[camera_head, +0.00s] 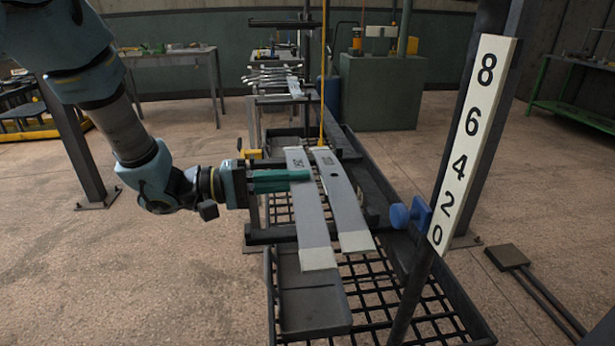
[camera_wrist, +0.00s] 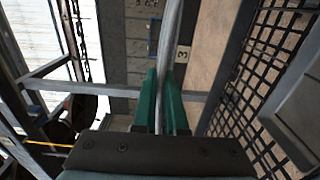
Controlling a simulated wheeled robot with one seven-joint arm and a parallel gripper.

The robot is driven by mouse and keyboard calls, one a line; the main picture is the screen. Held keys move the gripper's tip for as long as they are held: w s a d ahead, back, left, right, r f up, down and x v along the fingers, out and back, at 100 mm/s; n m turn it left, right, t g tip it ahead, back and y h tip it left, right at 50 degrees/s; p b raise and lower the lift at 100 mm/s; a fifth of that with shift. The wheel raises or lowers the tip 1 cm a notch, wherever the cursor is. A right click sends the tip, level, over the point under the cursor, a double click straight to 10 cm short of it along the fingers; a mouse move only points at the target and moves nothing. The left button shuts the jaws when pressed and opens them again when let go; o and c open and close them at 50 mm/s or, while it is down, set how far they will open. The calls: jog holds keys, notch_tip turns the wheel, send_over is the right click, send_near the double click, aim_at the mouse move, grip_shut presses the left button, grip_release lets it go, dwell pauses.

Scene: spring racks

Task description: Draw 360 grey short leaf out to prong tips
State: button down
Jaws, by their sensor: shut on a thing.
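Two grey spring leaves with pale end bands lie side by side on the rack prongs in the head view. The left leaf (camera_head: 312,215) is flat-looking, with a dark marking near its far end that is too small to read surely. The right leaf (camera_head: 343,205) is curved, with a small dark hole. My gripper (camera_head: 300,175) reaches in from the left, its green fingers shut on the left leaf near its far part. In the wrist view, the held leaf (camera_wrist: 168,50) shows edge-on as a grey strip between the green fingers (camera_wrist: 162,85).
A mesh tray (camera_head: 375,290) lies beneath the leaves. A numbered post (camera_head: 474,145) and a blue knob (camera_head: 405,215) stand at right. More leaves (camera_head: 272,76) hang further back. Floor at left is open.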

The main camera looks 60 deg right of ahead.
jog(key=shift+r+p+v, duration=0.15)
jog(key=shift+p+v, duration=0.55)
jog(key=shift+v, duration=0.75)
jog(key=shift+r+p+v, duration=0.1)
jog(key=shift+p+v, duration=0.55)
jog(key=shift+v, duration=0.8)
jog(key=shift+w, duration=0.1)
jog(key=shift+a+f+p, duration=0.15)
jog(key=shift+f+p, duration=0.2)
jog(key=shift+f, duration=0.05)
jog(key=c, duration=0.9)
grip_release()
jog(key=shift+w, duration=0.1)
jog(key=b+v, duration=0.1)
jog(key=v, duration=0.9)
jog(key=shift+w+a+b, duration=0.2)
jog(key=shift+b, duration=0.2)
jog(key=shift+r, duration=0.1)
